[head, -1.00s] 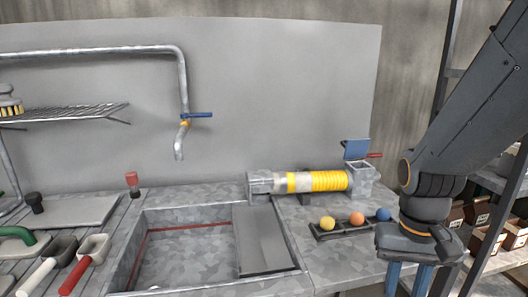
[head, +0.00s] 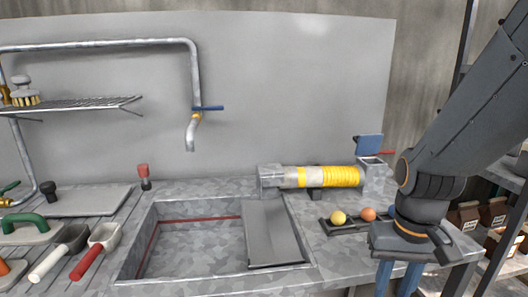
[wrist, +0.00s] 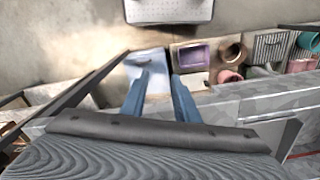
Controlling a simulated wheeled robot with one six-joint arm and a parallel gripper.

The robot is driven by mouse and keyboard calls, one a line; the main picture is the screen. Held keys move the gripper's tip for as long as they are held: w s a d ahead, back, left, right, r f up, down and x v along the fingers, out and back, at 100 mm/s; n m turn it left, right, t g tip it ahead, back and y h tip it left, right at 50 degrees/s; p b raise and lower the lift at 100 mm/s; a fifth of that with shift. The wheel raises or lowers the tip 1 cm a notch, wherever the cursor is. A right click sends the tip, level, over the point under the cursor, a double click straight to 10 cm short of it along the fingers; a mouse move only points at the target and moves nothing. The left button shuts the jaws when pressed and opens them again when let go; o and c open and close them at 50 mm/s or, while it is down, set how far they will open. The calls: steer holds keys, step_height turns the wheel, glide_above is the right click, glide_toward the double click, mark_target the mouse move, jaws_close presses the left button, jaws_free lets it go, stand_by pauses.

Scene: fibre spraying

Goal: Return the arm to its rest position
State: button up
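My gripper (head: 400,276) hangs at the right in the head view, at the lower right front edge of the counter, with its two blue fingers pointing down. In the wrist view its blue fingers (wrist: 160,98) stand apart with nothing between them. Beyond the fingertips the wrist view shows the floor and a pale blue-white surface. My gripper touches nothing that I can see. Its fingertips are cut off by the lower edge of the head view.
A rack with a yellow ball (head: 338,217) and an orange ball (head: 368,213) lies just left of my gripper. A sink (head: 180,247) and a yellow-ringed cylinder (head: 332,176) are further left. Shelving stands at the right.

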steer(key=a+r+n+t+p, duration=0.1)
steer(key=a+r+p, duration=0.2)
steer(key=r+p, duration=0.65)
steer(key=a+r+n+t+p, duration=0.1)
steer(key=a+r+p, duration=0.1)
steer(key=r+p, duration=0.8)
step_height(320, 180, down, 6)
steer(key=b, duration=0.3)
steer(key=shift+s+a+f+g+b, duration=0.15)
steer(key=shift+a+f+g+b, duration=0.1)
steer(key=shift+g+b, duration=0.15)
